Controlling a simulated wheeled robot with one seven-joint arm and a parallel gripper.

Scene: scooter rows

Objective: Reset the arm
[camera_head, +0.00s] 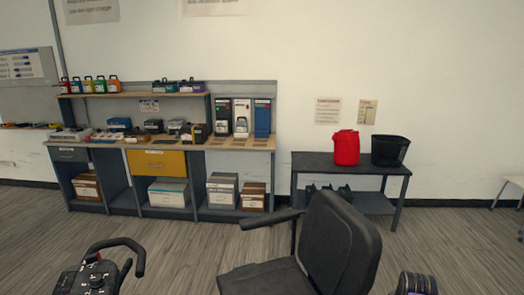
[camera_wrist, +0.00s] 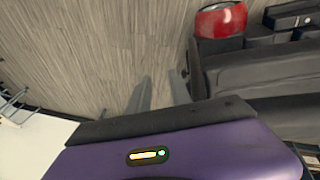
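My gripper (camera_wrist: 161,82) shows in the wrist view as two grey fingers pointing away from the camera, with a strip of floor between their tips. A purple case (camera_wrist: 200,157) with a black bar along its far edge and a small lit indicator fills the bottom of that view. It hides the lower part of the fingers. I cannot tell whether the fingers hold it. In the head view, a dark ridged part (camera_head: 415,283) with a little purple shows at the bottom right edge; most of it is cut off.
A black scooter seat (camera_head: 337,245) stands close in front, with a handlebar and control panel (camera_head: 92,275) to its left. A workbench (camera_head: 160,145) and a dark side table (camera_head: 345,164) with a red container (camera_head: 346,148) and black bin (camera_head: 389,150) line the wall. A red-topped part (camera_wrist: 221,20) lies beyond the fingers.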

